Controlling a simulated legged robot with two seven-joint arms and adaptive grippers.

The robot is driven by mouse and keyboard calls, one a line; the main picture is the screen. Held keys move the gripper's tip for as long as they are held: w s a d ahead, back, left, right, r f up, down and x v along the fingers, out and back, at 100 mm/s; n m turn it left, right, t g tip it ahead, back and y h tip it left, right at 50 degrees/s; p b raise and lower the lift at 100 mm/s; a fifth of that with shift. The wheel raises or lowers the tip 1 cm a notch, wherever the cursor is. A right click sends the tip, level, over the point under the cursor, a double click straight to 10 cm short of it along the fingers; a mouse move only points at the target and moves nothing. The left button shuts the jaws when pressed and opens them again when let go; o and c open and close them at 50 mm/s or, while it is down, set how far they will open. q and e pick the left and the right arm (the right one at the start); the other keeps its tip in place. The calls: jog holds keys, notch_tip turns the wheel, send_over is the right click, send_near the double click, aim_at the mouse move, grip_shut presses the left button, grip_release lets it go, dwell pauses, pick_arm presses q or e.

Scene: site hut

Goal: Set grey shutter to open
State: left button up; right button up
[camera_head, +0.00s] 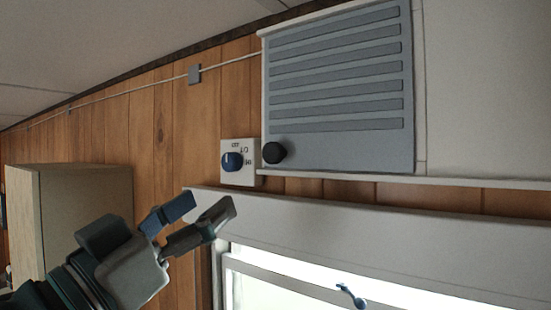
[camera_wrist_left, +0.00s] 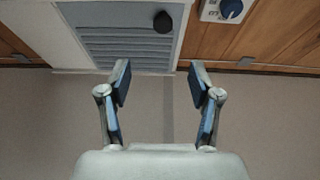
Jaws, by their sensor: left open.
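The grey shutter (camera_head: 340,85) is a slatted panel in a pale frame on the wall, at the upper middle of the head view. A round black knob (camera_head: 274,152) sits at its lower left corner. In the left wrist view the shutter (camera_wrist_left: 120,52) shows at the top, with the black knob (camera_wrist_left: 162,22) at its right. My left gripper (camera_head: 207,212) is open and empty, below and left of the knob and apart from it. Its fingers (camera_wrist_left: 160,88) are spread in the wrist view with nothing between them. My right gripper is not in view.
A white plate with a blue dial (camera_head: 232,162) is beside the knob on the wood-panelled wall. A window (camera_head: 300,285) with a pale frame and a blue handle (camera_head: 351,296) lies below. A cabinet (camera_head: 85,205) stands at the left. A cable (camera_head: 130,93) runs along the wall.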

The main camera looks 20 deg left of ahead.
pick_arm(q)
jog(key=p, duration=0.3)
send_near(270, 155)
jog(key=p+x, duration=0.3)
jog(key=x, duration=0.7)
jog(key=shift+d, duration=0.15)
jog(key=shift+w+d+r+p, duration=0.1)
jog(key=shift+w+d+p, duration=0.1)
jog(key=shift+w+p, duration=0.25)
jog(key=shift+a, duration=0.15)
jog(key=shift+a, duration=0.15)
jog(key=c, duration=0.8)
jog(key=shift+s, duration=0.15)
grip_shut()
